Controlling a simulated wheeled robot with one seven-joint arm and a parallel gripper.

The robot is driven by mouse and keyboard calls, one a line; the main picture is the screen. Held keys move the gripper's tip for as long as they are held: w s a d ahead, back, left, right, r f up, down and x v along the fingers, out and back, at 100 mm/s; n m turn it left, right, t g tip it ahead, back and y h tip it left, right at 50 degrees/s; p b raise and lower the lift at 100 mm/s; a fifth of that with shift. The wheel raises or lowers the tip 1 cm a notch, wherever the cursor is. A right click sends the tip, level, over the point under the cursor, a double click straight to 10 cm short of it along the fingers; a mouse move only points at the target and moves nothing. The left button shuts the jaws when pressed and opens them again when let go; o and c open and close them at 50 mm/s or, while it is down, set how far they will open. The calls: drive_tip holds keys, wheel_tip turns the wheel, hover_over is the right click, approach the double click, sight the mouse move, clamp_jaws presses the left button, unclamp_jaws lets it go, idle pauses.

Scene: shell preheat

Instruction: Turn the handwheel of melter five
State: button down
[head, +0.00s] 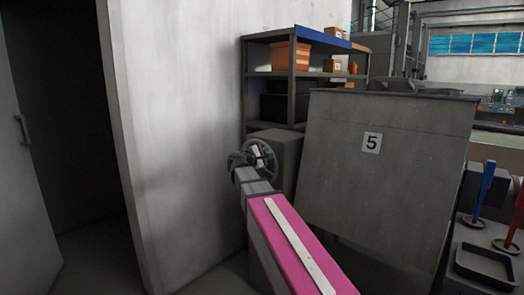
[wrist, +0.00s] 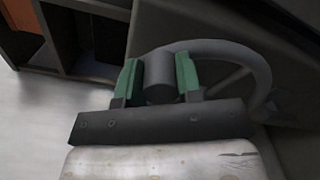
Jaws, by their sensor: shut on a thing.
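The melter (head: 405,170) is a big grey box with a plate marked 5 on its front, in the middle right of the head view. Its dark round handwheel (head: 266,154) stands at the left side of the melter, partly covered by my arm. In the wrist view the handwheel's rim (wrist: 228,52) curves behind my gripper. My gripper (wrist: 159,80) has its two green fingers on either side of a dark cylindrical knob (wrist: 158,72) of the wheel, shut on it. My gripper also shows small at the wheel in the head view (head: 250,158).
A pale wall (head: 180,130) rises close on the left, with an open doorway beyond it. A shelf (head: 300,95) with orange bins stands behind the wheel. At right are a black tray (head: 484,264) and blue and red handles.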

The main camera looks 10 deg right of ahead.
wheel_tip(320, 180, down, 14)
drive_tip(key=s+m, duration=0.1)
drive_tip(key=m, duration=1.3)
drive_tip(key=shift+s+d, duration=0.15)
drive_tip(key=shift+d, duration=0.3)
drive_tip(key=shift+m, duration=0.3)
drive_tip(key=c, duration=0.8)
unclamp_jaws()
drive_tip(key=v, duration=1)
drive_tip(key=shift+s+a, duration=0.2)
drive_tip(key=shift+a, duration=0.15)
